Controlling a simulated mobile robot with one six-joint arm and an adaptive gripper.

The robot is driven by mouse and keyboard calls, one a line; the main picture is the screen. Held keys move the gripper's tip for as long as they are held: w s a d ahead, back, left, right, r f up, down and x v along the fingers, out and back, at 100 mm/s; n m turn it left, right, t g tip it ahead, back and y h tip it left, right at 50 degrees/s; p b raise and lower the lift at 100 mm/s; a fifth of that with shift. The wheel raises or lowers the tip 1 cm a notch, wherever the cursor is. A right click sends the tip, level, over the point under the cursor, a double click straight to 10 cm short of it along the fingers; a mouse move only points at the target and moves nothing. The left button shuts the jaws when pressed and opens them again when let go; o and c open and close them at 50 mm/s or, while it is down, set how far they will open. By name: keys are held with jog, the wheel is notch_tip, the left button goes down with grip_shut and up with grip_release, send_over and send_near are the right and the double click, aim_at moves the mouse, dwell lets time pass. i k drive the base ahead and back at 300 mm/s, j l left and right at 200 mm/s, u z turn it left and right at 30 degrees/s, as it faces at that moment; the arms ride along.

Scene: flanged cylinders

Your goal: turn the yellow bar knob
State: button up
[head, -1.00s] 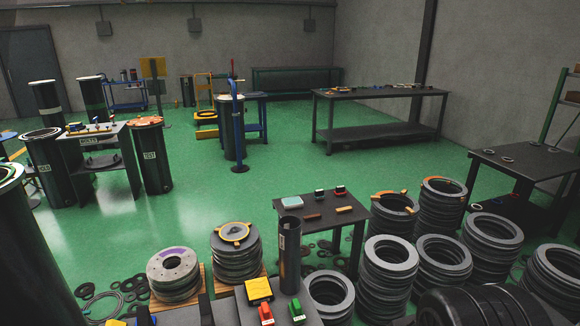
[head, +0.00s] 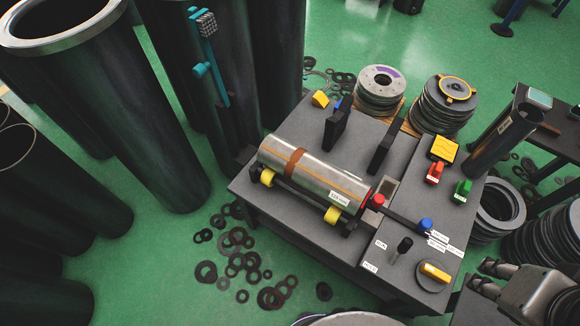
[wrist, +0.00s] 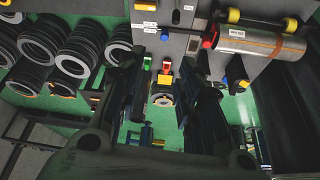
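The yellow bar knob (head: 435,272) sits on a dark round base at the front right corner of the grey workbench in the head view. The bar lies nearly crosswise, tilting slightly down to the right. In the wrist view the yellow bar knob (wrist: 146,7) shows at the top edge, partly cut off. My gripper (wrist: 162,65) is open in the wrist view, its two dark fingers wide apart with nothing held between them. The knob is beyond the fingertips, apart from them.
Near the knob stand a black lever (head: 402,248), a blue button (head: 425,224) and a red button (head: 378,201). A steel cylinder (head: 315,178) lies on yellow rollers. Red (head: 435,172) and green (head: 462,190) switches sit farther back. Tall dark cylinders (head: 110,110) stand left. Stacked rings (head: 500,205) stand right.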

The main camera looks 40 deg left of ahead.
aim_at(431, 277)
jog(key=u, duration=1.6)
jog(key=i+z, duration=0.25)
jog(key=z, duration=0.15)
jog(key=i+j+z, duration=0.1)
jog(key=i+z, duration=0.15)
jog(key=z, duration=1.3)
